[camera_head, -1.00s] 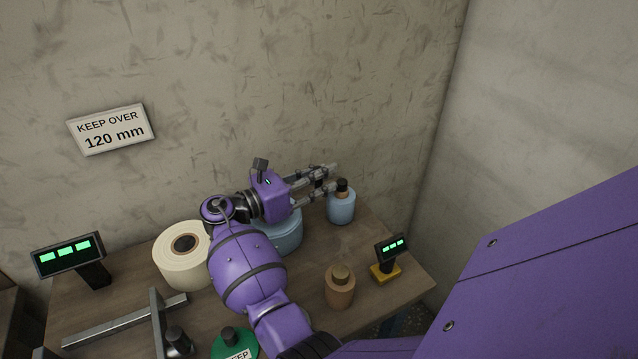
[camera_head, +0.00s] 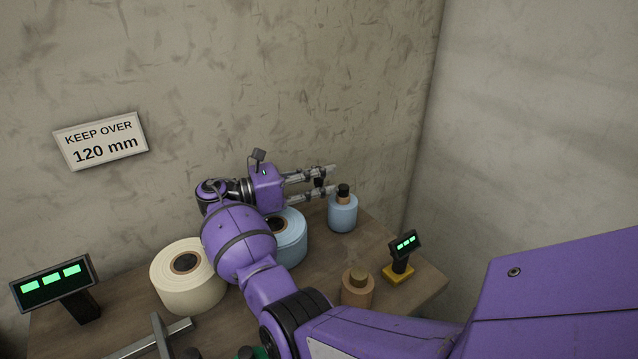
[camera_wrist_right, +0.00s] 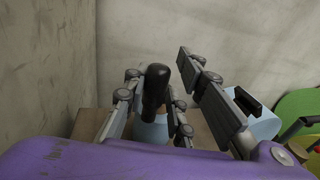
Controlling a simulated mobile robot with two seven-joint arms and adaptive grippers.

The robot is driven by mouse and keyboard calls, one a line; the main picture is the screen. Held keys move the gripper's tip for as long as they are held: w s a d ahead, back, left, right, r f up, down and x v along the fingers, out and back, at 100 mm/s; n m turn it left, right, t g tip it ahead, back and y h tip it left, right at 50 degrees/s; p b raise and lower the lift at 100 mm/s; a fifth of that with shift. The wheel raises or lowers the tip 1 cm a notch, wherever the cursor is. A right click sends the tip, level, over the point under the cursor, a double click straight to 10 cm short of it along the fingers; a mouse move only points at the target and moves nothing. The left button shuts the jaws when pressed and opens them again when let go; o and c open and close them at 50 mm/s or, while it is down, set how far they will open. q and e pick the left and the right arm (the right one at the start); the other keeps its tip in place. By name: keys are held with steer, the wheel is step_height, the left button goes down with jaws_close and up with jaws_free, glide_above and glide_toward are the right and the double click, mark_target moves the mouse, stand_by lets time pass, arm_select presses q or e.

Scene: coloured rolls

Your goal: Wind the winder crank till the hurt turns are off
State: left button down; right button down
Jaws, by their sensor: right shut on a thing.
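My right gripper (camera_head: 318,180) reaches over the back of the table, with its fingers pointing right. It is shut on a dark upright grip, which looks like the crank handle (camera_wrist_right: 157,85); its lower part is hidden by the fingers. A larger blue roll (camera_head: 292,240) lies below my right wrist, partly hidden by my arm. Any hurt turns cannot be made out. The left gripper is not in view.
A cream roll (camera_head: 187,285) stands at left and a brown roll (camera_head: 357,289) at front right. Two displays, one left (camera_head: 55,283) and one right (camera_head: 405,243), show green blocks. A wall sign (camera_head: 100,140) reads "KEEP OVER 120 mm". Walls stand behind and at right.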

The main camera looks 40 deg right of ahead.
steer(key=shift+w+d+r, duration=0.15)
steer(key=shift+w+r, duration=0.2)
steer(key=shift+r, duration=0.05)
steer(key=c, duration=1.8)
jaws_free()
steer(key=shift+o, duration=0.9)
steer(key=shift+f, duration=0.1)
steer(key=shift+d+f, duration=0.1)
steer(key=shift+f, duration=0.1)
steer(key=v, duration=1.2)
steer(key=shift+w, duration=0.1)
